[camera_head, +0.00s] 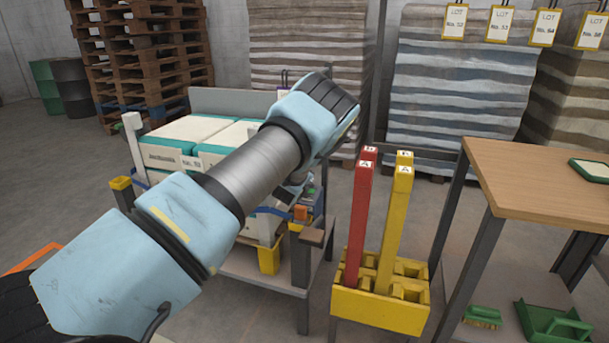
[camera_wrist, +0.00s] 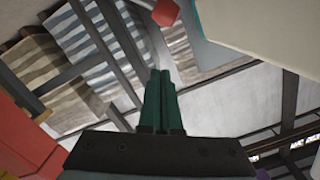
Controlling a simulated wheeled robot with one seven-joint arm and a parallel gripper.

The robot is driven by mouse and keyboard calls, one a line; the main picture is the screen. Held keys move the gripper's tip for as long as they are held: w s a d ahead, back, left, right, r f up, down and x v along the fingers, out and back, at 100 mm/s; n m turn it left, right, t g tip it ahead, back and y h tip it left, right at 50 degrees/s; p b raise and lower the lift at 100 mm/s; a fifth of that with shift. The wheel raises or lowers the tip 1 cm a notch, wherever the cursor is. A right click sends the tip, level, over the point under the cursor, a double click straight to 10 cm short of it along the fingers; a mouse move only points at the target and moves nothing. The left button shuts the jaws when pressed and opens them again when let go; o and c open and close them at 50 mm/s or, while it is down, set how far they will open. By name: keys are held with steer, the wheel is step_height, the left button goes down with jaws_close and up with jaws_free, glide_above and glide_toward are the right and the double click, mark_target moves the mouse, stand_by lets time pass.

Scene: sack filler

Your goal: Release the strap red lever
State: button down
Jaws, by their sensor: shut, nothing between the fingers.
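A small orange-red piece (camera_head: 301,212) sits at the right side of the loaded cart, beside a blue strap (camera_head: 270,211). It may be the strap's red lever, but it is too small and too close behind my arm to be sure. In the wrist view, a small red block (camera_wrist: 165,12) shows at the top, beside a white and teal shape. I cannot tell whether it is the same piece. My gripper (camera_wrist: 160,74) has its two green fingers together and empty, apart from the red block. In the head view my arm mostly hides the gripper.
White and teal sacks (camera_head: 185,138) lie on the cart (camera_head: 268,276). A yellow crate (camera_head: 380,308) holding upright red (camera_head: 360,225) and yellow (camera_head: 395,225) bars stands to its right. Further right is a wooden table (camera_head: 535,185). A large red surface (camera_wrist: 22,135) fills the wrist view's left edge.

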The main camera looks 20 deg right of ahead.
steer(key=b+v, duration=0.1)
steer(key=v, duration=0.8)
steer(key=shift+a+f, duration=0.2)
steer(key=shift+a, duration=0.05)
steer(key=shift+s, duration=0.15)
